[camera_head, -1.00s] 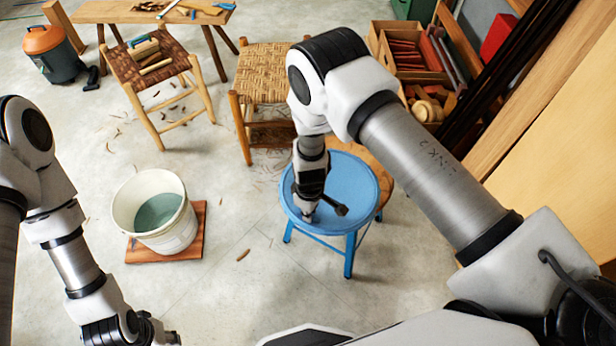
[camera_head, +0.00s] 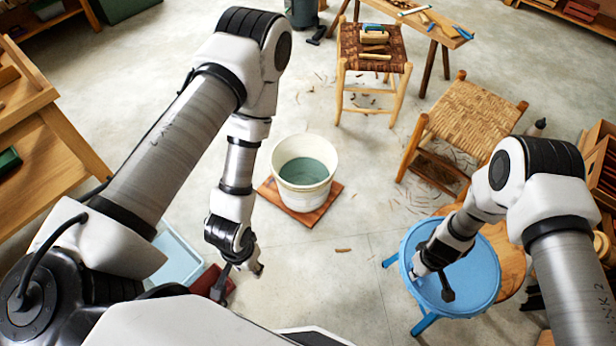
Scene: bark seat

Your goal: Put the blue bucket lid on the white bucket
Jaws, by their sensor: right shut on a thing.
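The white bucket (camera_head: 302,199) stands open and upright on a reddish wooden board (camera_head: 330,192) on the floor, with something grey-green inside. The round blue bucket lid (camera_head: 470,281) lies over a blue stool (camera_head: 424,323), at the lower right. My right gripper (camera_head: 417,273) points down at the lid's left edge and is shut on it; the tips partly hide that edge. My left gripper (camera_head: 257,269) hangs empty, left of and nearer than the bucket; its jaw gap is too small to tell.
A wooden stool (camera_head: 510,266) touches the blue one's right side. A woven stool (camera_head: 466,115) stands behind. A pale blue bin (camera_head: 178,258) and dark red box (camera_head: 210,284) lie below my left arm. Floor between bucket and blue stool is clear but for shavings.

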